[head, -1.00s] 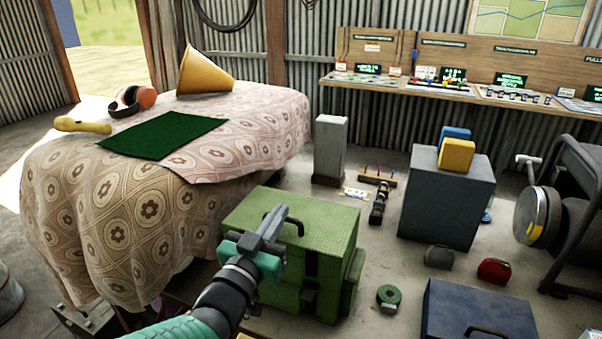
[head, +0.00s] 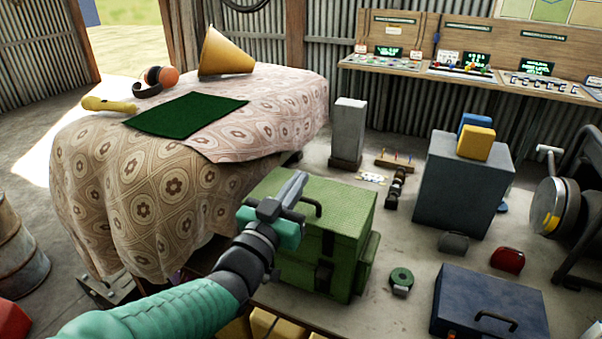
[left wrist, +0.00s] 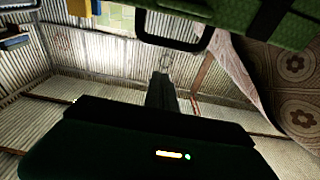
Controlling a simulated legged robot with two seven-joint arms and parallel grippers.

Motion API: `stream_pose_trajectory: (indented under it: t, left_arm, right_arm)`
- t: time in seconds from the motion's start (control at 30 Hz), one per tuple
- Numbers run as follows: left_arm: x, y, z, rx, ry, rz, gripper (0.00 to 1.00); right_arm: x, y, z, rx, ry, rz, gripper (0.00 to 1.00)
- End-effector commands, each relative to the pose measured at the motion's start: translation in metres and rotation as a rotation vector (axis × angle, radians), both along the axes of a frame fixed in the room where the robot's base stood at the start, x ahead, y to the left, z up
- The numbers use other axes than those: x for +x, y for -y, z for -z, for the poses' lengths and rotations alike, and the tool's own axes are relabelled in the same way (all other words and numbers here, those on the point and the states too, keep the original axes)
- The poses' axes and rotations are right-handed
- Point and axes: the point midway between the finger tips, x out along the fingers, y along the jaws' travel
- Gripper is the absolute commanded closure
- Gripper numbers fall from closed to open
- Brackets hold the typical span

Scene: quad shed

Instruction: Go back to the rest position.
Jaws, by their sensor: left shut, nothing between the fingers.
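My left gripper (head: 291,191) is shut and empty. In the head view it shows in front of the green toolbox (head: 335,205), overlapping its lid near the dark handle. I cannot tell whether it touches the box. In the left wrist view the shut fingers (left wrist: 162,88) show in the middle, with the green box (left wrist: 270,22) and its handle at the top. My right gripper is in neither view.
A cloth-covered table (head: 120,200) holds a green mat (head: 187,117), yellow cone (head: 224,52), headphones and a yellow torch. A blue case (head: 488,305), tape roll (head: 401,280) and grey cabinet (head: 462,185) stand to the right. A barrel (head: 18,250) is at far left.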

Motion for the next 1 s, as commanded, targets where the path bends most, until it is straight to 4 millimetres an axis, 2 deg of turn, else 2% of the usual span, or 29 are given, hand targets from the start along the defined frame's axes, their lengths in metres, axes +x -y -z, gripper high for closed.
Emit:
stream_pose_trajectory:
  t: [0.03, 0.2, 0.33, 0.47, 0.57, 0.67, 0.7, 0.8, 0.9, 1.0]
  left_arm:
    - [-0.016, -0.008, 0.007, 0.001, -0.003, -0.004, 1.0]
    - [-0.056, -0.025, 0.012, 0.0, -0.001, -0.003, 1.0]
    - [-0.074, -0.033, 0.015, 0.0, -0.001, -0.004, 1.0]
    - [-0.078, -0.04, 0.027, 0.012, -0.037, -0.02, 1.0]
    - [-0.068, -0.058, 0.071, 0.059, -0.186, -0.084, 1.0]
    - [-0.068, -0.09, 0.144, 0.13, -0.447, -0.181, 1.0]
    - [-0.075, -0.103, 0.175, 0.159, -0.561, -0.216, 1.0]
    - [-0.102, -0.129, 0.237, 0.211, -0.819, -0.279, 1.0]
    - [-0.139, -0.147, 0.283, 0.247, -1.045, -0.316, 1.0]
    - [-0.18, -0.159, 0.317, 0.27, -1.256, -0.335, 1.0]
  right_arm:
    - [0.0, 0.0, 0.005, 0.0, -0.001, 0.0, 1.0]
    - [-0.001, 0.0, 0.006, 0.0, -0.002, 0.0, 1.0]
    - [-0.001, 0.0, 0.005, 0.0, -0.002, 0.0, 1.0]
    - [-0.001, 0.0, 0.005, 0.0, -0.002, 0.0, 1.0]
    - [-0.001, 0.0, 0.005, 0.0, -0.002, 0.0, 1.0]
    - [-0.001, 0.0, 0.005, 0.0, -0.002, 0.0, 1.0]
    - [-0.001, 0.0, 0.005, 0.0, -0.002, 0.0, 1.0]
    - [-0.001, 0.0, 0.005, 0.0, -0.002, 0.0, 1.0]
    - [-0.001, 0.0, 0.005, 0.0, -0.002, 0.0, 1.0]
    - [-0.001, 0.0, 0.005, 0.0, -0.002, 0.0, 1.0]
